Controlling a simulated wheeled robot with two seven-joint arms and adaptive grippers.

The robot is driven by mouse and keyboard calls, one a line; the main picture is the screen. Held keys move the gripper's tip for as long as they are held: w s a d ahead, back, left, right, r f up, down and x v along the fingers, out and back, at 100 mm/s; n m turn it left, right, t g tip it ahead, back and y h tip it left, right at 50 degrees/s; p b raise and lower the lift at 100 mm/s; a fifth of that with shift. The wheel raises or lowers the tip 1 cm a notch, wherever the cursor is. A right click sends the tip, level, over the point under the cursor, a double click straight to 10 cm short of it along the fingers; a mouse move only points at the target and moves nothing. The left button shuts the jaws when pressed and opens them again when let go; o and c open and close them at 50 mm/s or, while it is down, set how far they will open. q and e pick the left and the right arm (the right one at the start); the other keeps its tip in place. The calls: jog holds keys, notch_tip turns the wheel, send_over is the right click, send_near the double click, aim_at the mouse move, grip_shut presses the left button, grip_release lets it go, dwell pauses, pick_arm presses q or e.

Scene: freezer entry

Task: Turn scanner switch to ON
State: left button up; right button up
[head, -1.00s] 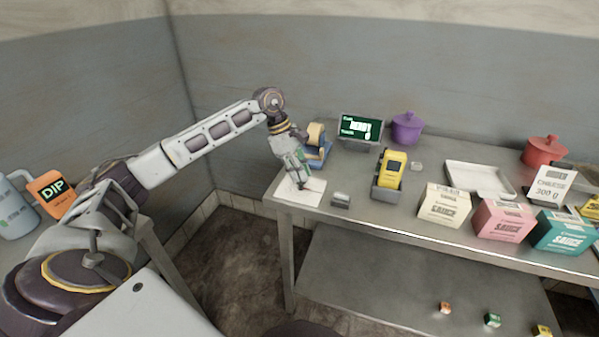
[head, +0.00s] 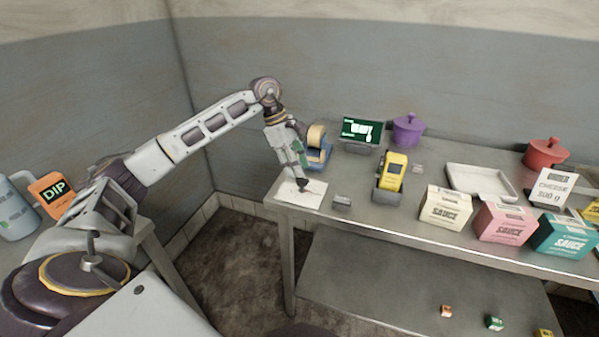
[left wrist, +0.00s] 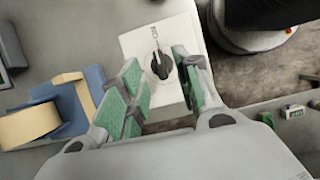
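The switch is a dark rotary knob (left wrist: 161,66) on a round light base on a white plate (left wrist: 140,42). A small mark shows near the knob, but I cannot read it or tell the setting. In the head view the plate (head: 284,194) lies at the table's left front corner, with the knob (head: 306,186) on it. My left gripper (head: 301,177) points down over the plate. In the left wrist view its green-padded fingers are apart, with the knob showing between them. I cannot tell whether they touch it. My right gripper is not in view.
A blue tape dispenser (head: 317,157) stands just behind my left gripper. A small grey block (head: 342,201) and a yellow device (head: 393,171) in a grey holder are to the right. A screen (head: 361,130), purple pot (head: 408,130) and sauce boxes (head: 446,207) stand farther along.

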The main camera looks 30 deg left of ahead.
pick_arm(q)
jog(key=v, duration=0.8)
jog(key=shift+a+r, duration=0.2)
jog(key=shift+r, duration=0.15)
dwell(0.4)
